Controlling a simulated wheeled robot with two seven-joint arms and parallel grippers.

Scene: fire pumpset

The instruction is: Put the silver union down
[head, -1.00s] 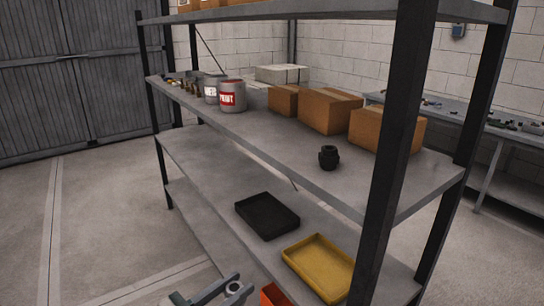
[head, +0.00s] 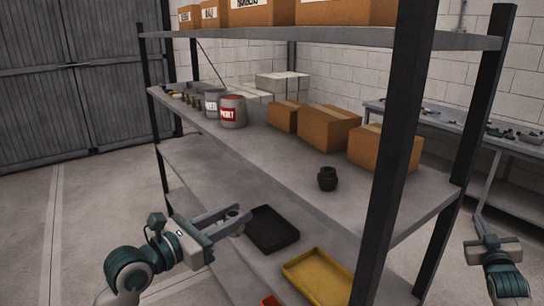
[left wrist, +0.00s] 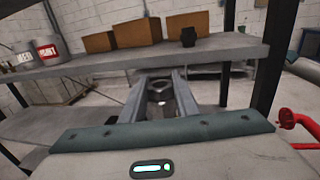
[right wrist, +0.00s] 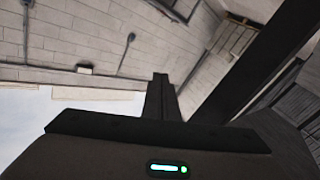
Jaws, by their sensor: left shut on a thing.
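My left gripper (head: 236,216) reaches in from the left, near the edge of the middle shelf and beside the black tray. It is shut on the silver union (left wrist: 160,97), a ring-like metal piece between its fingers in the left wrist view. In the head view the fingers mostly hide the union. My right gripper (head: 479,222) is at the far right, outside the rack. In the right wrist view its fingers (right wrist: 160,85) are together with nothing seen between them.
A dark fitting (head: 327,179) stands on the middle shelf (head: 270,160), with cardboard boxes (head: 328,130) and paint cans (head: 233,112) behind. A black tray (head: 265,243) and yellow tray (head: 318,279) lie on the shelf below. A dark rack post (head: 386,170) stands right of them.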

